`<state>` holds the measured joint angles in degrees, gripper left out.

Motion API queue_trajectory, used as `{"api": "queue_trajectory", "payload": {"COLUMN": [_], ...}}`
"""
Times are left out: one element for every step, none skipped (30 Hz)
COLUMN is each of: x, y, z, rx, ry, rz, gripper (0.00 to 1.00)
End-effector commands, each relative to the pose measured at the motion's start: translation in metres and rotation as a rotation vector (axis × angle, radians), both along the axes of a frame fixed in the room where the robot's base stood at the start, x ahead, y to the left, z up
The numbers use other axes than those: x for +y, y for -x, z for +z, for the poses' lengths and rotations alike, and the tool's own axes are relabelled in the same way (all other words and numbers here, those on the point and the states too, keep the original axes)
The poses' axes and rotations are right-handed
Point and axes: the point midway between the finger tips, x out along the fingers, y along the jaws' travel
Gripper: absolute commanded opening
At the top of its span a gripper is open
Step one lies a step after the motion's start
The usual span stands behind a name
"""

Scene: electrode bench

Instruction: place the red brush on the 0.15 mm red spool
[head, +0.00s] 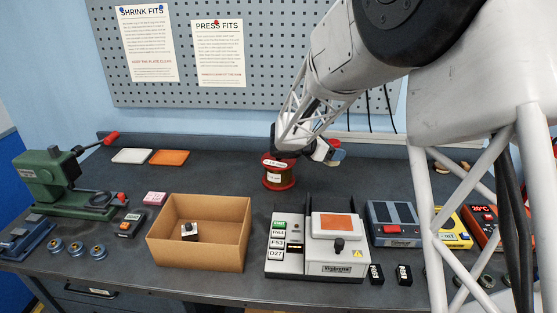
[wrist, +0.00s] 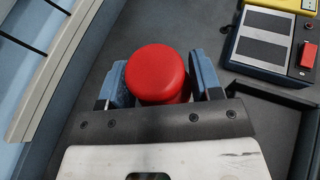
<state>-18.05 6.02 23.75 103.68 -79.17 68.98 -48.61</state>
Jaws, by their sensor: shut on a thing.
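A red-flanged spool (head: 278,175) with dark wire stands on the bench in the head view, near the wall; its label is too small to read surely. My gripper (head: 329,151) is just right of the spool's top. In the wrist view my gripper (wrist: 160,82) has its blue fingers shut on both sides of a red, round-topped piece, which looks like the red brush (wrist: 157,72). Its lower end is hidden beneath its top. The spool cannot be made out in the wrist view. I cannot tell the height of the held piece above the bench.
In front stand an open cardboard box (head: 198,255) and a white instrument (head: 337,250) with an orange plate. Right of it are a blue device (head: 394,222) and a yellow one (head: 452,230). A green press (head: 55,180) stands at left.

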Motion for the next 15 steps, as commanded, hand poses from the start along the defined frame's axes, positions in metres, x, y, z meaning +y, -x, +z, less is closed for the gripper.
{"api": "queue_trajectory", "payload": {"x": [0.014, 0.020, 0.029, 0.035, 0.041, 0.050, 0.057, 0.062, 0.071, 0.077, 0.082, 0.090, 0.095, 0.100, 0.106], "y": [0.006, 0.009, 0.014, 0.018, 0.021, 0.026, 0.030, 0.034, 0.039, 0.043, 0.047, 0.052, 0.055, 0.059, 0.063], "z": [0.001, 0.002, 0.002, 0.003, 0.004, 0.004, 0.005, 0.006, 0.007, 0.007, 0.008, 0.008, 0.009, 0.009, 0.009], "rx": [0.002, 0.002, 0.003, 0.004, 0.005, 0.007, 0.007, 0.008, 0.010, 0.011, 0.012, 0.013, 0.014, 0.017, 0.018], "ry": [0.000, -0.001, 0.000, 0.000, 0.000, -0.001, -0.001, 0.000, 0.001, -0.001, 0.000, 0.000, 0.001, 0.001, 0.000], "rz": [0.005, 0.005, 0.007, 0.007, 0.007, 0.008, 0.009, 0.009, 0.010, 0.012, 0.011, 0.013, 0.013, 0.013, 0.013], "gripper": [0.35, 0.35, 0.35, 0.35, 0.35, 0.35, 0.35, 0.35, 0.35, 0.35, 0.35, 0.35, 0.35, 0.35, 0.35]}}
